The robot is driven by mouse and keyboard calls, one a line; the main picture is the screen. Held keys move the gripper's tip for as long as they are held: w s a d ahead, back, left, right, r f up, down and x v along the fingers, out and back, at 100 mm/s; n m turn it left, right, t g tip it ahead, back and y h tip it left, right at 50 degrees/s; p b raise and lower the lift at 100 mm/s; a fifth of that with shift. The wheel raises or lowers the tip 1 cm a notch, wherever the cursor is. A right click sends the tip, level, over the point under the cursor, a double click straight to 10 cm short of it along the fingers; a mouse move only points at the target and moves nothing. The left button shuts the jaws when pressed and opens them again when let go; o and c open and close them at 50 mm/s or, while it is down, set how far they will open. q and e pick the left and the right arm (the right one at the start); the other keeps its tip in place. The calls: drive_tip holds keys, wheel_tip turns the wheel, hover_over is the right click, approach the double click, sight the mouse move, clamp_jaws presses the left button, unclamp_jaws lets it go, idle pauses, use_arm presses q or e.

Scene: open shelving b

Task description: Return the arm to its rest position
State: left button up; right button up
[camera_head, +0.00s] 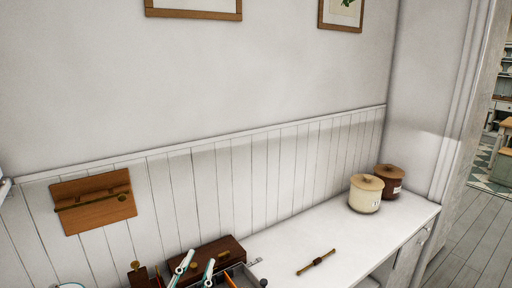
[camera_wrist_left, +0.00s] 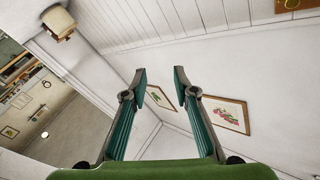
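My left gripper (camera_head: 195,265) shows at the bottom of the head view, left of centre, in front of a dark wooden box. Only the pale and teal fingers show there; the arm behind them is out of frame. In the left wrist view the two teal-padded fingers (camera_wrist_left: 158,85) stand well apart with nothing between them. Beyond the fingertips are the white wall and framed pictures. My right gripper is in neither view.
A white counter (camera_head: 285,257) holds the wooden box (camera_head: 212,252), a brown stick-like object (camera_head: 316,262), a cream canister (camera_head: 364,197) and a brown canister (camera_head: 392,186). A wooden board (camera_head: 93,203) is on the wall. The counter's middle is mostly clear.

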use_arm(q)
drive_tip(key=s+a+f+n+g+y, duration=0.45)
drive_tip(key=a+f, duration=0.25)
drive_tip(key=f, duration=0.4)
drive_tip(key=s+f+g+h, duration=0.1)
drive_tip(key=s+f+g, duration=0.55)
drive_tip(key=s, duration=0.55)
drive_tip(key=s+f+g+h, duration=0.1)
drive_tip(key=s+f+g, duration=0.4)
drive_tip(key=s+f, duration=0.5)
wheel_tip(320, 180, down, 25)
drive_tip(key=s+b, duration=0.3)
drive_tip(key=s+a+f+g+b, duration=0.2)
drive_tip(key=s+a+f, duration=0.1)
drive_tip(key=s+f, duration=1.4)
wheel_tip(320, 180, down, 3)
drive_tip(key=shift+s+a+f, duration=0.2)
drive_tip(key=shift+s, duration=0.1)
drive_tip(key=shift+y, duration=0.25)
